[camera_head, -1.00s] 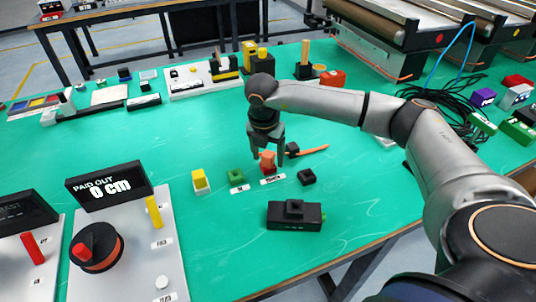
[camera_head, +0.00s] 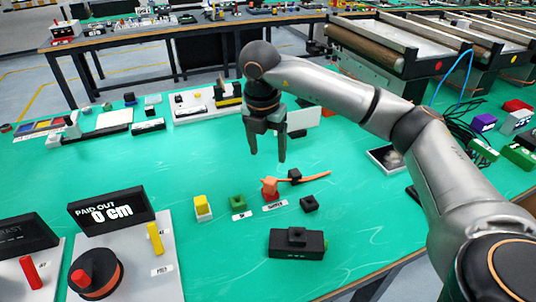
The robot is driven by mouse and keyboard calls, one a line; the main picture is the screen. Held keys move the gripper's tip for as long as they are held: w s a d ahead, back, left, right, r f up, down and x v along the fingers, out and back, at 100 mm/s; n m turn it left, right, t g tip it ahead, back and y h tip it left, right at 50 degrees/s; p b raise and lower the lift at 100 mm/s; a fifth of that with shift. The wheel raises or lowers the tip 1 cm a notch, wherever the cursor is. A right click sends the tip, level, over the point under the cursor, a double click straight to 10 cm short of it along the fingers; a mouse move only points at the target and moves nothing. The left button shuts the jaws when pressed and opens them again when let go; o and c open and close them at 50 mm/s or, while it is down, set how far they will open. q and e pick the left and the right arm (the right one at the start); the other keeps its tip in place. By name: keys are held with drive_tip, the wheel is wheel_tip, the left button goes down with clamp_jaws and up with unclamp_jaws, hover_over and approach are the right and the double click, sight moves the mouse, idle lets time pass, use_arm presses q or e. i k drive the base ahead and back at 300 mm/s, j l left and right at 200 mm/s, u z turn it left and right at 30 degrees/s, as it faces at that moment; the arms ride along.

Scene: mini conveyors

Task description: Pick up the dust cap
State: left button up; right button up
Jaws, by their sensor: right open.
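I cannot tell for sure which small piece is the dust cap. A small black cap-like block (camera_head: 309,203) lies on the green table (camera_head: 350,250). Another black block (camera_head: 297,235) sits on top of a black box (camera_head: 297,245) nearer the front. An orange-red piece (camera_head: 270,188) stands behind a white label, with a small black piece (camera_head: 294,175) and an orange strip (camera_head: 314,178) beside it. A green block (camera_head: 237,202) and a yellow block (camera_head: 203,206) stand to the left. My right gripper (camera_head: 268,156) is open and empty, pointing down above and behind the orange-red piece. My left gripper is out of view.
A panel reading "PAID OUT 0 cm" (camera_head: 112,211) with a reel (camera_head: 97,274) and a yellow post (camera_head: 155,238) stands front left. Black cables and small boxes (camera_head: 484,152) lie at right. Conveyors (camera_head: 400,45) stand behind. The table's front right is clear.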

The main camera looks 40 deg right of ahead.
sight(200, 202)
drive_tip(key=k, duration=1)
